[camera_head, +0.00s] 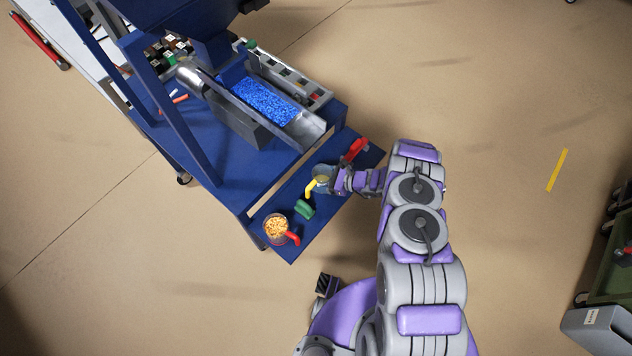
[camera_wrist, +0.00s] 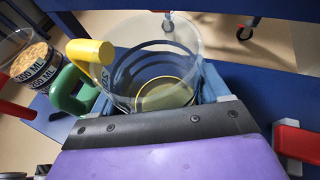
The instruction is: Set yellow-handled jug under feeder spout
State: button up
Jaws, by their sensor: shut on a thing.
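The yellow-handled jug (camera_head: 321,172) is clear and looks empty in the wrist view (camera_wrist: 150,60). Its yellow handle points to the left there. My gripper (camera_head: 334,181) is shut on this jug, with blue fingers on either side of it in the wrist view (camera_wrist: 157,92). The jug is over the blue lower shelf (camera_head: 277,199); whether it touches the shelf I cannot tell. The feeder has a trough of blue pellets (camera_head: 264,100) ending in a metal spout (camera_head: 307,129). The jug is below and right of this spout in the head view, not visibly under it.
A green handle (camera_head: 304,210) stands close left of the jug. A red-handled jug of orange granules (camera_head: 275,226) is near the shelf's corner. Another red handle (camera_head: 356,149) lies on the other side. The blue frame and deck edge (camera_head: 268,190) rise behind.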

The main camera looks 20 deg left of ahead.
jog(key=shift+w+a, duration=0.15)
jog(key=shift+a, duration=0.1)
jog(key=f+b, duration=0.1)
jog(key=f, duration=0.1)
jog(key=a+f+b, duration=0.1)
jog(key=f, duration=0.1)
jog(key=shift+w+a, duration=0.1)
jog(key=shift+a, duration=0.05)
jog(key=shift+r, duration=0.15)
jog(key=o, duration=1.5)
jog(key=p+v, duration=0.3)
jog(key=v, duration=0.9)
jog(key=shift+p, duration=0.35)
jog(key=shift+r, duration=0.1)
